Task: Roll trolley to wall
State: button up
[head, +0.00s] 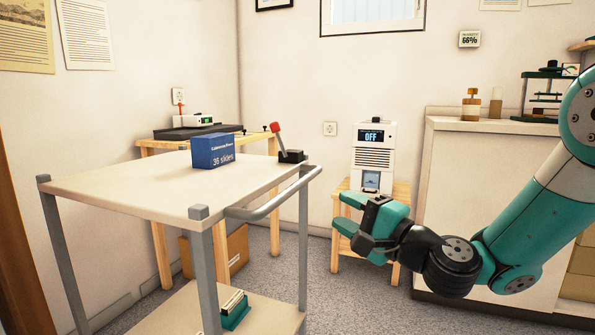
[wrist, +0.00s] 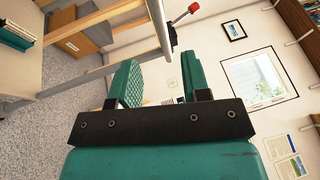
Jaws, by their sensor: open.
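The trolley (head: 150,190) stands at the left in the head view, with a pale top, grey posts, a lower shelf (head: 170,312) and a grey push bar (head: 275,198) on its right side. In the wrist view, the open fingers (wrist: 162,90) show, with part of the trolley at the upper left. The back wall (head: 290,70) is behind.
A wooden table (head: 160,235) with a device on it stands behind the trolley, with a cardboard box (head: 236,250) beneath. A white unit reading "OFF" (head: 373,155) stands on a small wooden stand. A cabinet (head: 450,185) fills the right. Grey carpet (head: 335,300) is clear in the middle foreground.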

aim_at(301, 187)
jog(key=p+x, duration=0.2)
jog(key=x, duration=1)
jog(key=shift+w+a+r, duration=0.1)
jog(key=shift+w+a, duration=0.05)
jog(key=shift+a, duration=0.05)
grip_shut()
